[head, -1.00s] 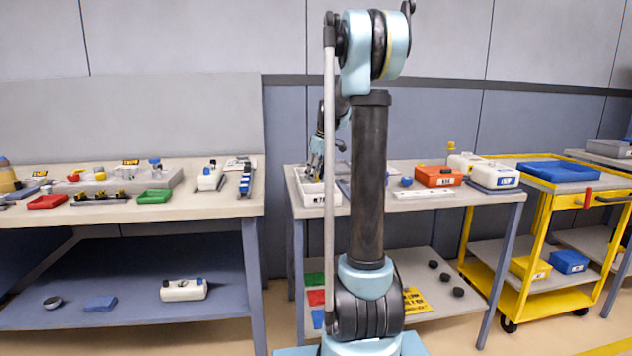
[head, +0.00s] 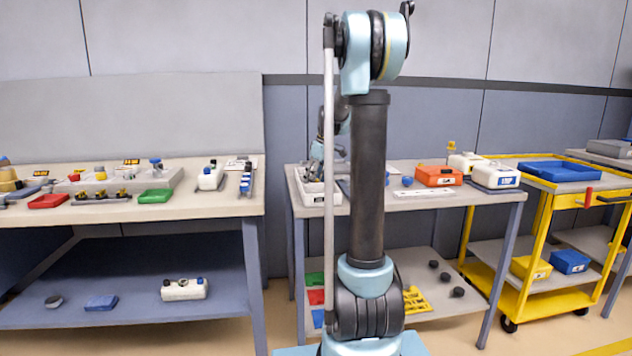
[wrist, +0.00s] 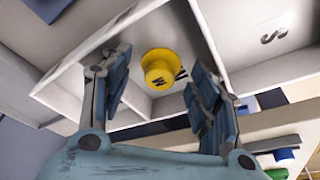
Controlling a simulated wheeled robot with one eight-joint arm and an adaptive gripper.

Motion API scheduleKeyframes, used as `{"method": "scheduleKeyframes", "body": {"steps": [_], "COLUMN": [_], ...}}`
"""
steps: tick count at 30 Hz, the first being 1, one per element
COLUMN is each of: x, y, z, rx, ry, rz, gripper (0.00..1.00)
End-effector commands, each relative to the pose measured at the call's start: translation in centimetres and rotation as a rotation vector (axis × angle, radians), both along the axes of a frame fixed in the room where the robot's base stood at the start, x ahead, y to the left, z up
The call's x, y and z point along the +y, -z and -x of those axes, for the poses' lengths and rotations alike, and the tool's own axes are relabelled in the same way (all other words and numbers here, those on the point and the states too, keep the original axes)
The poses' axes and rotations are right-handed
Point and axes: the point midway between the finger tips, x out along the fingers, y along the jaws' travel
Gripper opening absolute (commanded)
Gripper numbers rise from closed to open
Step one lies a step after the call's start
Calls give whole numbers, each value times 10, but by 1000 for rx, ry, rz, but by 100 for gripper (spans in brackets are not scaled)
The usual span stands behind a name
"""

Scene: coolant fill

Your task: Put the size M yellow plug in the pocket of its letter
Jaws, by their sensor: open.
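The yellow plug (wrist: 158,69) lies in a white-walled compartment in the wrist view, with a dark letter on it that looks like an M. A dark letter, partly hidden by the plug, shows on the compartment floor beside it. My gripper (wrist: 154,84) is open, one finger on each side of the plug, with visible gaps to it. In the head view my gripper (head: 316,170) is down at the white divided tray (head: 320,199) on the middle table; the plug cannot be made out there.
The neighbouring compartment, marked S (wrist: 273,36), looks empty of plugs. Dividing walls rise close to my fingers. A blue item (wrist: 47,8) lies at upper left. An orange box (head: 438,177) and a white container (head: 495,177) stand farther right on the table.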

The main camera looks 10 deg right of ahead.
Motion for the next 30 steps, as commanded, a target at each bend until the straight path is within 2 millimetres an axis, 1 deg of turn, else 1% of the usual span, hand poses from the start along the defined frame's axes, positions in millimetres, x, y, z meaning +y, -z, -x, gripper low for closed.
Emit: {"method": "scheduleKeyframes", "body": {"steps": [5,12,18,21,24,30], "x": [-4,-13,-18,-20,-21,-22], "y": [-20,-64,-95,-105,-111,-114], "z": [4,13,20,21,23,25], "rx": [0,0,0,0,0,1], "ry": [1,2,1,1,1,3], "rz": [0,0,0,0,0,0], "gripper": [56,56,56,56,56,56]}}
